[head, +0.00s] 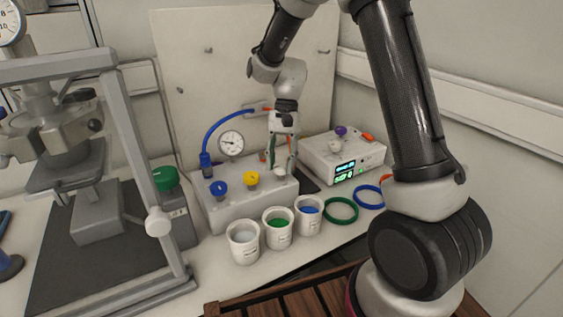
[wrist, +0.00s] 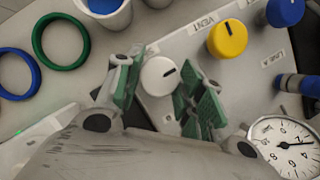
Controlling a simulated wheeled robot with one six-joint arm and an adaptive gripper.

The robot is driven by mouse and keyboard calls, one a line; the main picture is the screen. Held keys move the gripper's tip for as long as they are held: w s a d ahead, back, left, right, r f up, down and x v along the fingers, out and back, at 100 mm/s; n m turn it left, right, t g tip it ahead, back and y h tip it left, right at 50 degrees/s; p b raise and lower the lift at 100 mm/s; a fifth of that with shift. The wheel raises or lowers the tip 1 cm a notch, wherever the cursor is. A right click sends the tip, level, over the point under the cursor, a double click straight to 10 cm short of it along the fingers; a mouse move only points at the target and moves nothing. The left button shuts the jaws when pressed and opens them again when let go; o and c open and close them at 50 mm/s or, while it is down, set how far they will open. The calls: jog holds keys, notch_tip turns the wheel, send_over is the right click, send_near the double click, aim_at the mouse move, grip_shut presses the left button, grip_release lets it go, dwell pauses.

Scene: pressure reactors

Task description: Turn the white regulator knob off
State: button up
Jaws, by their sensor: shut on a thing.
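The white regulator knob (wrist: 159,76) is a round cap with a short dark mark, which points to the upper right in the wrist view. It sits at the right end of the pale regulator block (head: 240,208), beside the yellow knob (head: 251,179) and the blue knob (head: 219,188). My gripper (wrist: 162,84) has its green-padded fingers on either side of the white knob and is shut on it. In the head view my gripper (head: 281,160) reaches down from above, and the white knob (head: 280,172) shows small between the fingertips.
A pressure gauge (head: 231,143) with a blue hose stands behind the block. White cups (head: 243,242) with coloured contents stand in front. A white control box (head: 345,160) with a lit display is to the right. Green (head: 341,210) and blue rings lie on the bench.

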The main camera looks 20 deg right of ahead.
jog(key=n+h, duration=0.1)
jog(key=n, duration=0.3)
jog(key=shift+w+a+n+h, duration=0.1)
jog(key=shift+n+h, duration=0.2)
jog(key=shift+h, duration=0.1)
jog(key=n, duration=0.2)
jog(key=n+h, duration=0.1)
jog(key=n, duration=0.1)
jog(key=shift+a+n+h, duration=0.1)
jog(key=shift+n+h, duration=0.2)
jog(key=n, duration=0.2)
jog(key=n+h, duration=0.1)
jog(key=n, duration=0.1)
jog(key=shift+a+h, duration=0.1)
jog(key=shift+h, duration=0.2)
jog(key=shift+n+t+h, duration=0.5)
jog(key=shift+n+t, duration=0.2)
jog(key=shift+n, duration=1.4)
jog(key=o, duration=1)
